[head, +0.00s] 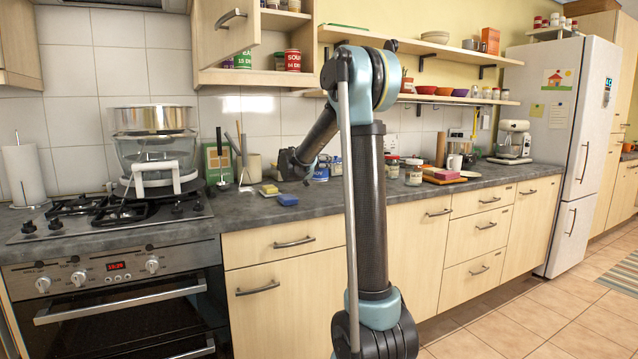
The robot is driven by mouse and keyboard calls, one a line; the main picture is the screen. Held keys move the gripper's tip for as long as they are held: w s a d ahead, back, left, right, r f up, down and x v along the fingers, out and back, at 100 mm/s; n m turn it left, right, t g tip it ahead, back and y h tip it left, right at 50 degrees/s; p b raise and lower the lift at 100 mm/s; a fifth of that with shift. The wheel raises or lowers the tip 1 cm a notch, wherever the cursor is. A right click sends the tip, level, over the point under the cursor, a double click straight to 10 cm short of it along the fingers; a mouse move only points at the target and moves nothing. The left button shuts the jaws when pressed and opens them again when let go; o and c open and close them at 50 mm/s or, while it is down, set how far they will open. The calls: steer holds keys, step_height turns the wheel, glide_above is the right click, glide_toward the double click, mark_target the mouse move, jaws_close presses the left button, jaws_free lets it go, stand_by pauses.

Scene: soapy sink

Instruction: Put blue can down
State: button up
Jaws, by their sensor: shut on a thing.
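The blue can (321,173) is a small blue cylinder with a pale part, at the back of the grey counter near the tiled wall. It is upright and partly covered by my arm. My gripper (309,171) is dark and small in the head view, just left of the can and reaching to it. It is shut on the blue can. The fingertips are too small to make out clearly. The can is at counter height; I cannot tell whether its base touches the counter.
A blue sponge (288,200) and a yellow sponge (268,189) lie on the counter to the left. Jars (414,172) stand to the right. A gas hob (105,212) with a glass pot (158,150) is at the left. An open cupboard door (226,25) hangs above.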

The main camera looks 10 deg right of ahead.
mark_target(320, 175)
steer(key=shift+f, duration=2.9)
steer(key=o, duration=1.6)
steer(key=shift+s, duration=0.1)
